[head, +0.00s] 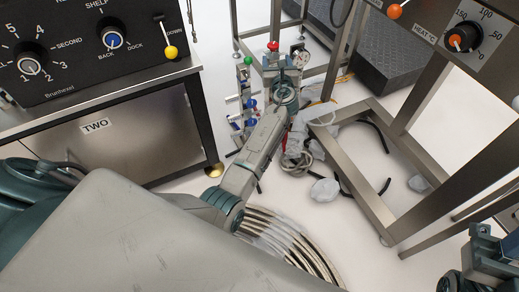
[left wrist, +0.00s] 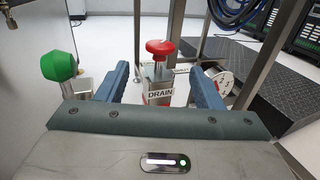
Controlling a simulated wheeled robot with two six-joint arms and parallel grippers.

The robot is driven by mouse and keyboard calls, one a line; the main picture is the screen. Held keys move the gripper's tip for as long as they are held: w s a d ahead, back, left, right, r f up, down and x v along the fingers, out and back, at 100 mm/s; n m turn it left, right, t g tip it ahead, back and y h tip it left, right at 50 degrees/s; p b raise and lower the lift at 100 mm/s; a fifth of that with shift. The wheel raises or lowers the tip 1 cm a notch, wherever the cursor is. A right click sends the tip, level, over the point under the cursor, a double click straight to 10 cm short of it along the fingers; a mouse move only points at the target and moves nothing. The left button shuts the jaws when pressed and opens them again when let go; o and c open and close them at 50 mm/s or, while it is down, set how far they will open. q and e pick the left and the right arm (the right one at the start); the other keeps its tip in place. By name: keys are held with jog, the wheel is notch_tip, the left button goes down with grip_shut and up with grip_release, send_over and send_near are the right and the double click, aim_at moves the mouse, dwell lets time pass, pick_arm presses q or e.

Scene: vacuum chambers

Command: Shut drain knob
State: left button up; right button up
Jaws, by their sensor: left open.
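The drain knob is a red mushroom-shaped knob (left wrist: 160,48) on a metal stem, above a block with a white DRAIN label (left wrist: 159,93). It also shows in the head view (head: 273,45), at the far end of my left arm. My left gripper (left wrist: 160,72) is open, with one blue-grey finger on each side of the stem and block. The red cap stands just beyond and above the fingers, and nothing is gripped. In the head view my left gripper (head: 277,62) is just in front of the knob. Part of my right arm's end (head: 485,262) shows at the lower right; its jaws are unclear.
A green knob (left wrist: 60,66) stands just left of the left finger. A round gauge (left wrist: 222,82) and a metal frame post are close on the right. Metal frames (head: 340,150) and loose hoses surround the arm. A cabinet marked TWO (head: 150,135) stands left.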

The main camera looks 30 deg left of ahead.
pick_arm(q)
jog(key=s+f+n+g+h+p, duration=0.5)
jog(key=s+f+n+p, duration=0.5)
jog(key=s+f, duration=0.9)
jog(key=shift+d+f+g+p, duration=0.3)
jog(key=shift+f+g+p, duration=0.3)
jog(key=shift+f+p, duration=1.2)
